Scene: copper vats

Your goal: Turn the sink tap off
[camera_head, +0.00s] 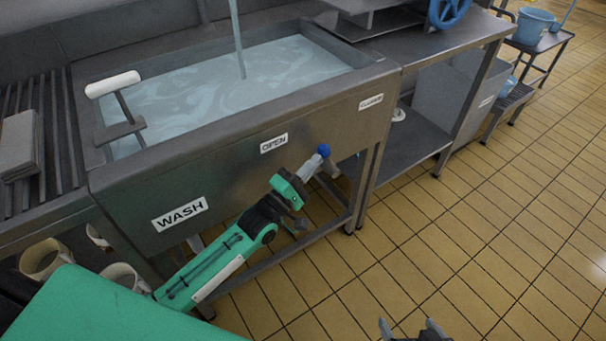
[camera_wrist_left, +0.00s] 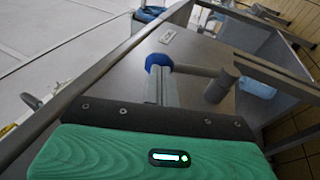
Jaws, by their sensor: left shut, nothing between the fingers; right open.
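The sink (camera_head: 250,120) is full of water, and a stream of water (camera_head: 237,40) falls into it from above. A lever with a round blue knob (camera_head: 323,150) sticks out from the sink's front panel, between an OPEN label (camera_head: 274,143) and a smaller label at right. My left gripper (camera_head: 312,165) is shut and empty, with its tips close to the knob. In the left wrist view the blue knob (camera_wrist_left: 158,61) shows just beyond the fingers (camera_wrist_left: 161,88); I cannot tell whether they touch. My right gripper (camera_head: 411,328) is open and empty at the bottom edge.
A white-handled lever (camera_head: 113,85) stands at the sink's left end. A WASH label (camera_head: 180,214) is on the front panel. A metal side table (camera_head: 440,50) with a blue wheel (camera_head: 449,12) stands at right. The tiled floor (camera_head: 480,230) in front is clear.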

